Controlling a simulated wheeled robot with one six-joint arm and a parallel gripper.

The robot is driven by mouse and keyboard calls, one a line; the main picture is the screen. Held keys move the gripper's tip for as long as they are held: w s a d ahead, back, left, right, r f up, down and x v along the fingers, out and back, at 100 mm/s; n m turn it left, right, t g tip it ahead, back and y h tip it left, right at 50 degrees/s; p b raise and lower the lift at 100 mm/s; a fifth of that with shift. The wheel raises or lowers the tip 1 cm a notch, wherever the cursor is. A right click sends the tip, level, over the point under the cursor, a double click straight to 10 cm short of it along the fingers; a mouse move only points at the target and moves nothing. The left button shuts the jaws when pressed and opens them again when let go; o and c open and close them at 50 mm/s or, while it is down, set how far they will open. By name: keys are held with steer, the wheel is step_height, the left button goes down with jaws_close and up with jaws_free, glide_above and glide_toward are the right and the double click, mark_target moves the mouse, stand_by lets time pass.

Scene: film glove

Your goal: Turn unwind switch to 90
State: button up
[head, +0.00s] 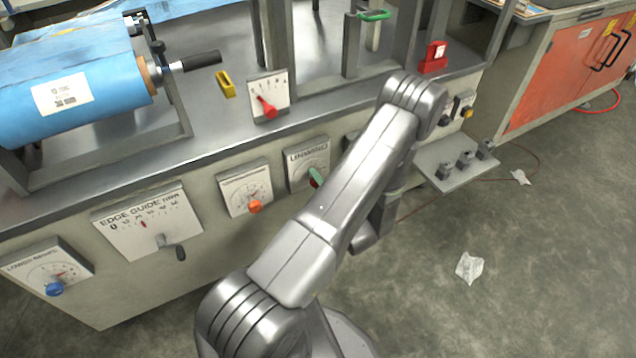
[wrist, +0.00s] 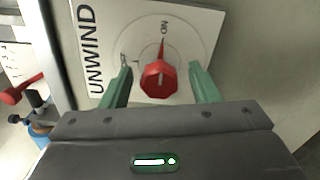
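The unwind switch is a red knob (wrist: 159,80) on a white panel marked UNWIND (wrist: 95,55), which appears turned sideways in the wrist view. Its thin red pointer aims up in that picture, at the ON mark. My gripper (wrist: 162,77) is open, with one green finger on each side of the knob and a visible gap on both sides. In the head view the UNWIND panel (head: 306,160) is on the machine's front, partly behind my arm. One green finger (head: 316,178) shows there; the knob is hidden.
Left of the panel are a dial with an orange knob (head: 254,206), the edge guide panel (head: 148,222) and a blue-knobbed dial (head: 54,289). A red lever (head: 267,107) stands above. A shelf (head: 455,165) juts out at right. The floor is mostly clear.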

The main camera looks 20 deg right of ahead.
steer(key=shift+s, duration=0.1)
steer(key=s+d+p, duration=0.1)
steer(key=s, duration=1.2)
steer(key=shift+s, duration=0.3)
steer(key=shift+w, duration=0.1)
steer(key=w, duration=0.9)
steer(key=w+a+b, duration=0.1)
steer(key=w, duration=0.3)
steer(key=shift+w, duration=0.35)
steer(key=shift+s, duration=0.15)
